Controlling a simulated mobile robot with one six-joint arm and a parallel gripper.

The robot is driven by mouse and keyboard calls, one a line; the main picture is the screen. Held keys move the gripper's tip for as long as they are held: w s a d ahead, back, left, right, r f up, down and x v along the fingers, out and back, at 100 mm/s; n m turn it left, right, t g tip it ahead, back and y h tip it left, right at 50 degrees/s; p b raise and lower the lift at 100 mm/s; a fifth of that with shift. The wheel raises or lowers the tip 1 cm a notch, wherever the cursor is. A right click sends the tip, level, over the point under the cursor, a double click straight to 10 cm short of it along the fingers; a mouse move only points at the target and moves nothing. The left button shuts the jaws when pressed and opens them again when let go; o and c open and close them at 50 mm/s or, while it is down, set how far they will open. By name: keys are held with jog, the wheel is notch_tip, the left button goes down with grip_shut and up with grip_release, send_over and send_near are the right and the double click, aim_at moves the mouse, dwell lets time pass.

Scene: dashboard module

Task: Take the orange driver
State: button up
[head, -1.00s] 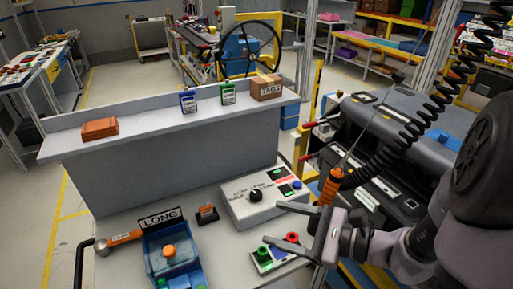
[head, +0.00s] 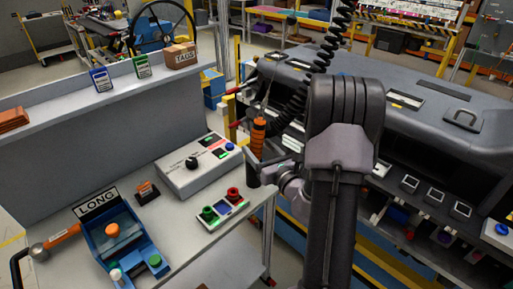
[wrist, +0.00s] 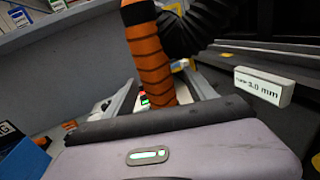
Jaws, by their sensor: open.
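The orange driver (head: 258,135), with dark bands, hangs upright beside the dashboard near the black coiled cord. In the wrist view the driver (wrist: 150,55) stands large and close, its lower part between the two fingers of my gripper (wrist: 165,88). The fingers are apart, one on each side; I cannot tell whether either touches it. In the head view my gripper (head: 263,164) is at the driver's lower end, partly hidden by my own wrist. The driver's lower tip is hidden in the wrist view.
The dark dashboard module (head: 430,115) fills the right side. The coiled cord (head: 333,45) hangs close behind the driver. A bench at left bears a control box (head: 190,165), a button panel (head: 222,208) and a blue bin (head: 127,235) by a LONG sign (head: 97,203).

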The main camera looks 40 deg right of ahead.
jog(key=w, duration=0.4)
jog(key=shift+w+d+r+b, duration=0.1)
jog(key=shift+w+d+b, duration=0.1)
jog(key=shift+d+b, duration=0.15)
grip_shut()
